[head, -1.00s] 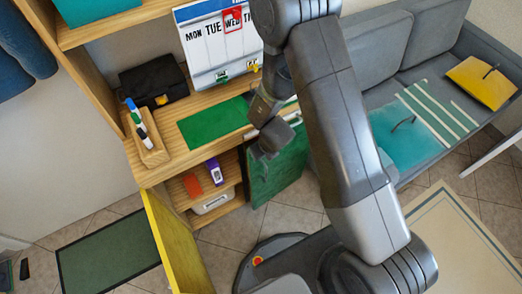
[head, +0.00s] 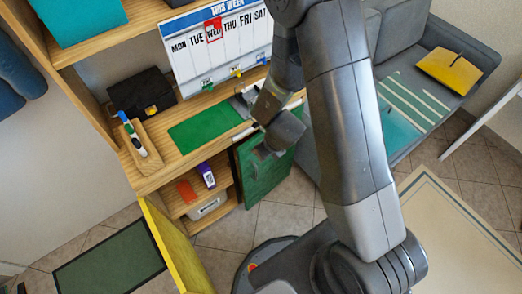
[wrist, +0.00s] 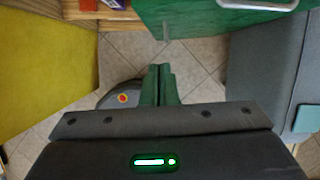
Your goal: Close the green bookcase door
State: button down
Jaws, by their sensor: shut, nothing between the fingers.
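The green bookcase door (head: 266,178) stands open at the right side of the lower bookcase compartment. It also shows along the top of the wrist view (wrist: 205,20), with a pale handle (wrist: 258,5) at the top edge. My gripper (head: 264,153) is in front of the door's upper part in the head view and hides some of it. In the wrist view my gripper (wrist: 160,70) has its fingers together and empty, below the door's edge in the picture. I cannot tell whether it touches the door.
A yellow door (head: 172,240) stands open on the left. The bookcase (head: 160,178) holds a purple item (head: 206,175) and a white bin (head: 208,207) inside. A grey sofa (head: 465,60) is to the right. Tiled floor (head: 290,212) lies clear below the green door.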

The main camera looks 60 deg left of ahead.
jog(key=w+d+f+n+t+y+b, duration=0.1)
jog(key=w+d+f+n+t+b, duration=0.2)
jog(key=w+n+b, duration=0.5)
jog(key=n+g+y+b, duration=0.4)
jog(key=n+b, duration=0.6)
jog(key=b, duration=0.3)
send_near(249, 152)
notch_tip(249, 152, down, 3)
jog(key=a, duration=0.3)
jog(key=shift+s+a+f, duration=0.1)
jog(key=shift+s+f, duration=0.2)
jog(key=shift+s, duration=0.05)
jog(key=shift+s+a, duration=0.1)
jog(key=shift+a, duration=0.4)
